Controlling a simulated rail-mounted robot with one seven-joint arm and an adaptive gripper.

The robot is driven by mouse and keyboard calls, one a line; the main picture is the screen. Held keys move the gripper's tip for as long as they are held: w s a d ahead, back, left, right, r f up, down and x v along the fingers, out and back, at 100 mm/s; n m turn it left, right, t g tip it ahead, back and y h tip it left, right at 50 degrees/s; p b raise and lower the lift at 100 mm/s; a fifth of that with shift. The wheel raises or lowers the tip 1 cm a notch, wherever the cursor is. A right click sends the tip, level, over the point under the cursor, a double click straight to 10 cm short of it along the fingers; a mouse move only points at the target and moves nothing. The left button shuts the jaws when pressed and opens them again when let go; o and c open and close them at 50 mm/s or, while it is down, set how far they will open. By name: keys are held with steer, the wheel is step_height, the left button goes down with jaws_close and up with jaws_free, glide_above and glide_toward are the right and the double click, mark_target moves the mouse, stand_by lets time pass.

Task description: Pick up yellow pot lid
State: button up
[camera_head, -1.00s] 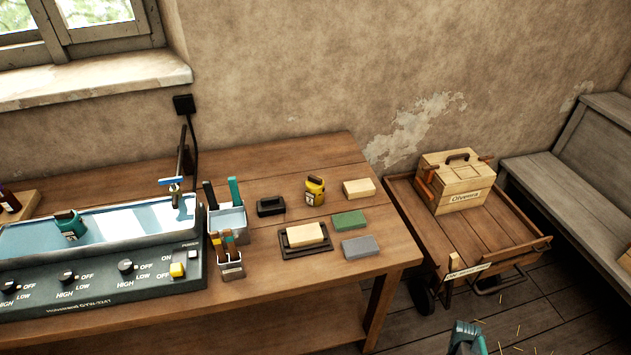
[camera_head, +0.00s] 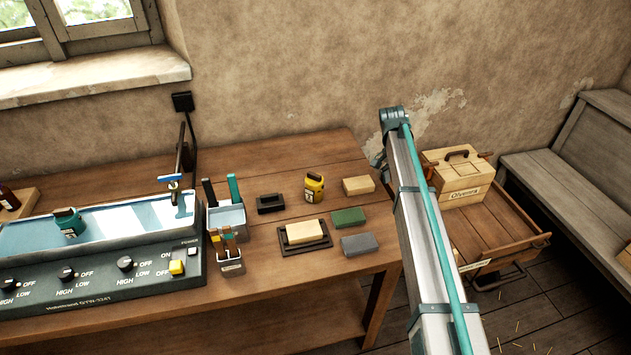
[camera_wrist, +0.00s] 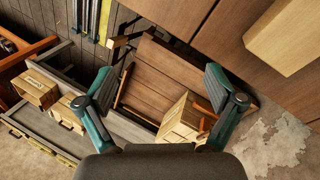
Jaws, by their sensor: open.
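The small yellow pot (camera_head: 314,192) stands upright on the wooden table in the head view, towards its right part. Its lid (camera_head: 315,178) sits on top and has a dark handle. In the wrist view my gripper (camera_wrist: 160,88) is open, with its two teal fingers wide apart and nothing between them. The fingers are over the cart's side, and the pot and lid are not in that view. In the head view my arm stands right of the table; the gripper itself cannot be made out there.
Around the pot lie a black holder (camera_head: 270,203), a beige block (camera_head: 358,185), a green block (camera_head: 348,217), a grey block (camera_head: 359,244) and a soap-like block on a dark tray (camera_head: 318,244). A tool cup (camera_head: 226,217) and a water bath (camera_head: 110,271) stand left. A cart (camera_head: 507,222) carries a wooden box (camera_head: 462,180).

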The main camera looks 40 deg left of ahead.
steer(key=s+a+r+n+y+b, duration=0.1)
steer(key=s+a+r, duration=0.25)
steer(key=a, duration=0.35)
steer(key=s+a+r+n+y, duration=0.1)
steer(key=s+a+r, duration=0.25)
steer(key=a, duration=0.35)
step_height(320, 180, up, 5)
steer(key=n+y+b, duration=0.1)
steer(key=y, duration=0.1)
glide_above(315, 174)
steer(key=shift+t, duration=0.4)
steer(key=f, duration=0.3)
steer(key=f+p, duration=0.1)
steer(key=shift+s+a+f, duration=0.1)
steer(key=shift+a+f, duration=0.15)
steer(key=shift+f, duration=0.05)
steer(key=shift+d+f+p, duration=0.2)
steer(key=shift+f+p, duration=1.1)
steer(key=shift+f, duration=1.35)
steer(key=c, duration=1.1)
steer(key=shift+c, duration=0.2)
